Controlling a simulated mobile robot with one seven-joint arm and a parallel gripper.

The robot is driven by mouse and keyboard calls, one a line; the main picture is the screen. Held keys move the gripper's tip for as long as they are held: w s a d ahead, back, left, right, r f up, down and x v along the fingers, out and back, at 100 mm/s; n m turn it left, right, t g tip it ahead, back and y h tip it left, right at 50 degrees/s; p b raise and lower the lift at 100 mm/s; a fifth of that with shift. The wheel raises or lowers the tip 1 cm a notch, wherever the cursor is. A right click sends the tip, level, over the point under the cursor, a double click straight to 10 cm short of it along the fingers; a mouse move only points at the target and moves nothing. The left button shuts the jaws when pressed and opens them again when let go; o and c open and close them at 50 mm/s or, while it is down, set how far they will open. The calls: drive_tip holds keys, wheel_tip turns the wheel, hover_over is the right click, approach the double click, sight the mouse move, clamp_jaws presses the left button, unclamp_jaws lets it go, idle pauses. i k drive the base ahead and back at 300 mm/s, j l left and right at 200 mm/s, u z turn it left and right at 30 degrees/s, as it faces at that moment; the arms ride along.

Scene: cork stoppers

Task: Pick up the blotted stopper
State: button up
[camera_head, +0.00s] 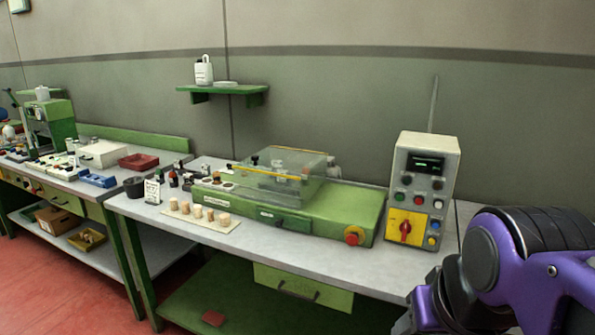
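Several cork stoppers (197,211) stand upright in a row on a thin pale board (215,230) near the front edge of the workbench. They are tan and small in this view. I cannot tell which one is blotted. My purple and black arm fills the lower right corner, well to the right of the stoppers. My gripper's fingers do not show.
Right behind the stoppers is a green machine (340,207) with a clear cover and a red knob. A control box (420,190) stands at the bench's right. A dark cup (134,187), small sign (152,192) and bottles stand left. Bare benchtop (290,247) lies in front.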

sight(217, 177)
drive_tip(key=i+j+z, duration=0.15)
drive_tip(key=j+z, duration=0.2)
drive_tip(key=i+j+z, duration=0.1)
drive_tip(key=j+z, duration=0.25)
drive_tip(key=i+j+z, duration=0.1)
drive_tip(key=j+z, duration=0.25)
drive_tip(key=j, duration=0.45)
drive_tip(key=j+z, duration=0.15)
drive_tip(key=j, duration=1.55)
